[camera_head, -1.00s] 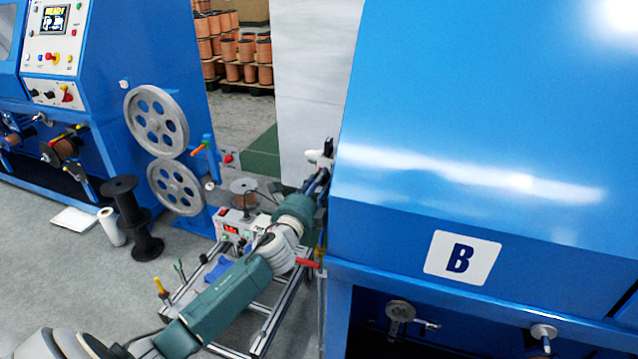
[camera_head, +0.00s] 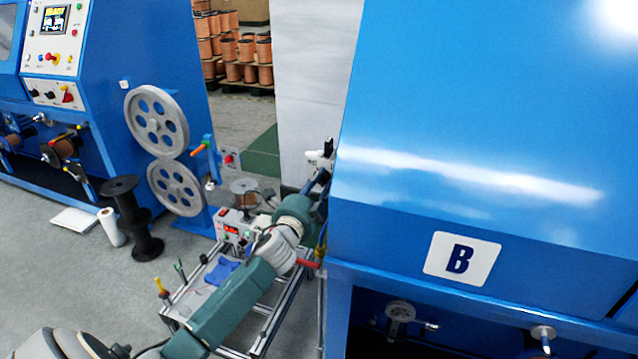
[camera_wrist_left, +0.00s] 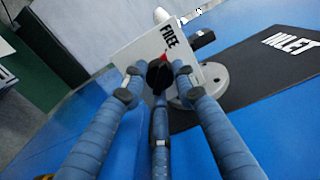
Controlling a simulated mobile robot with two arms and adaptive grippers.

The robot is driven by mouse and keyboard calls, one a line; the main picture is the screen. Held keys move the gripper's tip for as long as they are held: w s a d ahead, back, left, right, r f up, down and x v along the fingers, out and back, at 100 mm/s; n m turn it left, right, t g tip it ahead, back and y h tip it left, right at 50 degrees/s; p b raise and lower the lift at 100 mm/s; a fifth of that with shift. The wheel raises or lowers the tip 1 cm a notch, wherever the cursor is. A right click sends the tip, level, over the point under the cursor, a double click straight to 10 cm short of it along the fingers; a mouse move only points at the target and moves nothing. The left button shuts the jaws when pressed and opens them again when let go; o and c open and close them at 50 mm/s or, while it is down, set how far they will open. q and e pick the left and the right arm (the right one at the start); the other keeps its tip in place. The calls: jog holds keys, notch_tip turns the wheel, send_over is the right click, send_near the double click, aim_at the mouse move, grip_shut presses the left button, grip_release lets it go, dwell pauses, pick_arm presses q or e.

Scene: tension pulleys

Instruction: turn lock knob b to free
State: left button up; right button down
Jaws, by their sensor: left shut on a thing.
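In the left wrist view, lock knob b (camera_wrist_left: 159,77) is a small black knob with a red mark on its upper side. It sits on a white plate (camera_wrist_left: 145,52) printed FREE, and the red mark lies close to that word. My left gripper (camera_wrist_left: 158,73) is shut on the knob, with blue ribbed fingers at both sides and one below. The rest of the plate's print is hidden. In the head view, the left gripper (camera_head: 319,183) reaches the left edge of the blue machine marked B (camera_head: 461,258); the knob cannot be made out there. My right gripper is not in view.
A round grey flange (camera_wrist_left: 206,84) and a dark INLET panel (camera_wrist_left: 264,72) lie right of the knob. In the head view, an aluminium-framed stand (camera_head: 275,309) is below my left arm. Two grey pulleys (camera_head: 157,122) and a black spool (camera_head: 131,215) stand left.

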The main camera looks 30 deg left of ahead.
pick_arm(q)
jog(key=shift+f, duration=0.1)
jog(key=o, duration=1.2)
jog(key=shift+c, duration=0.2)
jog(key=v, duration=1.2)
